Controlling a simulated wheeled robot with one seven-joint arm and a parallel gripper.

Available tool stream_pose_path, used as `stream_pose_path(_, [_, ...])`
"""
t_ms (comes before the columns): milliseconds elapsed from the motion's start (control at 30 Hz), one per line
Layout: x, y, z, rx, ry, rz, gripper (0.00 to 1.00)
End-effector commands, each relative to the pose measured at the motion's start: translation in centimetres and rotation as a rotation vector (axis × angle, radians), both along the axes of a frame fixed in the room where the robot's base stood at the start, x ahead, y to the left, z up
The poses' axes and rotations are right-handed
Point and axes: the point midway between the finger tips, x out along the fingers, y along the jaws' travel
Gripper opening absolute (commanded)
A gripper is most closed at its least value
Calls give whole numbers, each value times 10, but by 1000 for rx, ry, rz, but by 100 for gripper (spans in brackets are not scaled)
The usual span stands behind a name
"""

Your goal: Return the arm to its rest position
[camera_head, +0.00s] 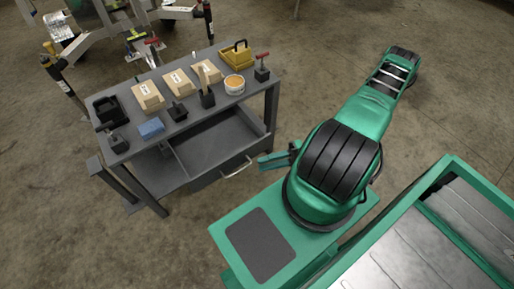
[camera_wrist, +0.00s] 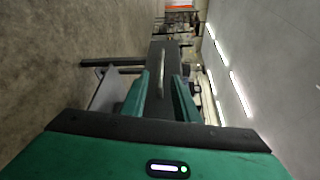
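My green arm (camera_head: 380,105) reaches to the upper right and folds back over my base. My gripper (camera_head: 261,163) points left, just right of the grey workbench. In the wrist view, the two green fingers of my gripper (camera_wrist: 162,76) stand apart with nothing held between them. A dark drawer front with a pale handle (camera_wrist: 162,68) shows beyond the fingers. I see the same handle (camera_head: 238,169) in the head view, a little left of the fingertips and seemingly apart from them.
The workbench (camera_head: 120,158) has a drawer (camera_head: 212,140) that looks pulled out and empty. On top are several beige blocks (camera_head: 148,95), a blue block (camera_head: 151,127), a yellow carrier (camera_head: 235,55) and a round tub (camera_head: 235,84). A trailer frame (camera_head: 95,35) stands behind.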

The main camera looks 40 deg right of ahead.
Motion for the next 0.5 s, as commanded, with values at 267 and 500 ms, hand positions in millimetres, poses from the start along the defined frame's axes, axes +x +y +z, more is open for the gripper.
stream_pose_path(267, [0,0,1,-4,2,7,28])
stream_pose_path(500, [-5,-20,16,-98,70,114,28])
